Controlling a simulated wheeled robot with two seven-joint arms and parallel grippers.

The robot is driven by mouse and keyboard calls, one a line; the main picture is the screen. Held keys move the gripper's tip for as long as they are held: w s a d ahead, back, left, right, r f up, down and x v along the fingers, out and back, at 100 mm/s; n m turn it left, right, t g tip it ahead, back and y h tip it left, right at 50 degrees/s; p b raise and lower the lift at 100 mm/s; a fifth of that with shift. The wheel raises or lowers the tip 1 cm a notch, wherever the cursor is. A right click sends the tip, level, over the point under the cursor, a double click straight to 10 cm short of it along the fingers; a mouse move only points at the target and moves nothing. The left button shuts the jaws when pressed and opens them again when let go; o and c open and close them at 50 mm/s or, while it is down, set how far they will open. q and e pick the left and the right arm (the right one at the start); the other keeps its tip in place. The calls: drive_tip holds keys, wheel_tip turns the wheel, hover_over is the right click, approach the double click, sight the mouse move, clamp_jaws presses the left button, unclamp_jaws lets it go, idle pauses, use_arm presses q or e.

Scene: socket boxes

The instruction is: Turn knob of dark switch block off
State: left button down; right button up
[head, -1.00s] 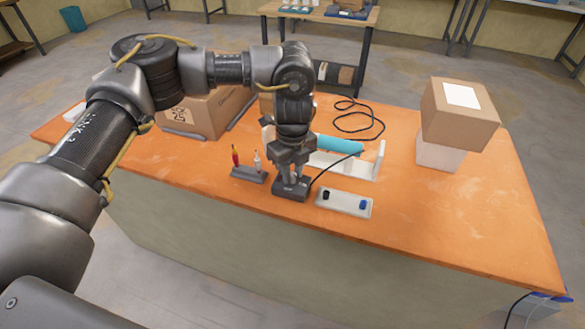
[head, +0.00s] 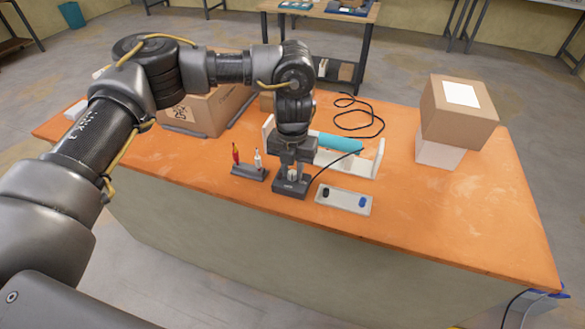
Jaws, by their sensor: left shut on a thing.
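The dark switch block (head: 290,190) sits near the front edge of the orange table, with a black cable running from it to the back right. My left gripper (head: 293,175) points straight down over the block and is shut on its knob, which the fingers mostly hide. I cannot tell the knob's setting. My right gripper is not in view.
A light block with a black and a blue knob (head: 344,199) lies just right of the dark block. A dark holder with red and white tools (head: 248,172) stands close on the left. A white rack with a teal cylinder (head: 340,143) is behind. Stacked boxes (head: 458,115) stand right.

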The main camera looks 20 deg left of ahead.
sight(293, 172)
use_arm(q)
drive_tip(key=shift+m, duration=1.3)
drive_tip(key=shift+w, duration=0.1)
drive_tip(key=c, duration=1.2)
unclamp_jaws()
wheel_tip(293, 172, up, 11)
drive_tip(key=b, duration=0.1)
drive_tip(key=shift+d+f+m, duration=0.1)
drive_tip(key=shift+f+m, duration=0.05)
drive_tip(key=shift+m, duration=0.15)
